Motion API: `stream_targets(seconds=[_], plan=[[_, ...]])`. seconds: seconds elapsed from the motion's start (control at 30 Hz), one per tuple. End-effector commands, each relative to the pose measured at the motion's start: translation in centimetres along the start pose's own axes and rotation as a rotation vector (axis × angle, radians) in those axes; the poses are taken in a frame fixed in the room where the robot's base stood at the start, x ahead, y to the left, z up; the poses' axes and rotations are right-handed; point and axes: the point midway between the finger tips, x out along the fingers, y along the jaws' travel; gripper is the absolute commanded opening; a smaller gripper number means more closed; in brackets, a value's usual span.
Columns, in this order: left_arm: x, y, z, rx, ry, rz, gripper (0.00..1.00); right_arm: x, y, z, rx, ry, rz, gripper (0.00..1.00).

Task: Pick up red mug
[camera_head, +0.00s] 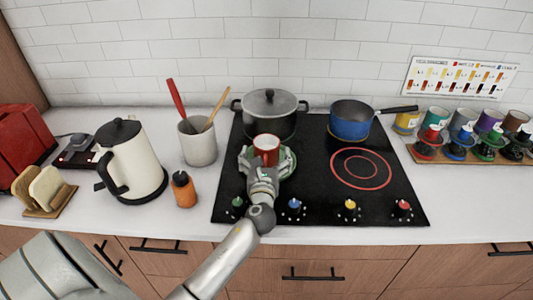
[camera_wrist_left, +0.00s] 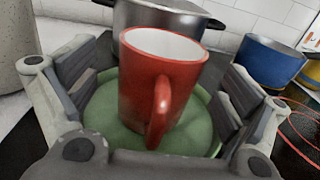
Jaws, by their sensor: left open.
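The red mug (camera_head: 266,148) with a white inside stands upright on a green plate (camera_head: 288,163) on the front left of the black cooktop. In the left wrist view the mug (camera_wrist_left: 160,85) is in the middle, its handle toward the camera, on the green plate (camera_wrist_left: 205,138). My left gripper (camera_head: 262,165) reaches in from the front. It is open, and its two fingers in the left wrist view (camera_wrist_left: 157,95) stand on either side of the mug with gaps showing. The mug's far side is hidden. My right gripper does not show.
A grey pot (camera_head: 270,115) stands close behind the mug, and a blue pan (camera_head: 350,122) is behind to the right. A utensil crock (camera_head: 197,143), an orange bottle (camera_head: 184,190) and a white kettle (camera_head: 131,165) stand to the left. The cooktop's right part (camera_head: 395,190) is clear.

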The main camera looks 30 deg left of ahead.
Motion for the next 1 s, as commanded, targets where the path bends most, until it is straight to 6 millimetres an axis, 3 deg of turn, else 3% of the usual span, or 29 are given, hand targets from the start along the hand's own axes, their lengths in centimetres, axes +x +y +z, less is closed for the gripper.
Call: stream_targets(seconds=[0.13,0.4,0.83,1.0], plan=[[1.5,0.0,0.1,0.001,-0.001,-0.001,0.97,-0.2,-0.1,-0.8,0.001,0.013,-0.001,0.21],[1.7,0.0,0.0,0.000,0.000,0.000,0.97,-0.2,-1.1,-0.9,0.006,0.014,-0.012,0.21],[1.6,0.0,0.0,0.000,0.000,0.000,0.41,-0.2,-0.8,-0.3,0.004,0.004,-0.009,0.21],[1.7,0.0,0.1,0.000,-0.002,-0.001,0.39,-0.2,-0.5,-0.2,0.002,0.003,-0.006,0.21]])
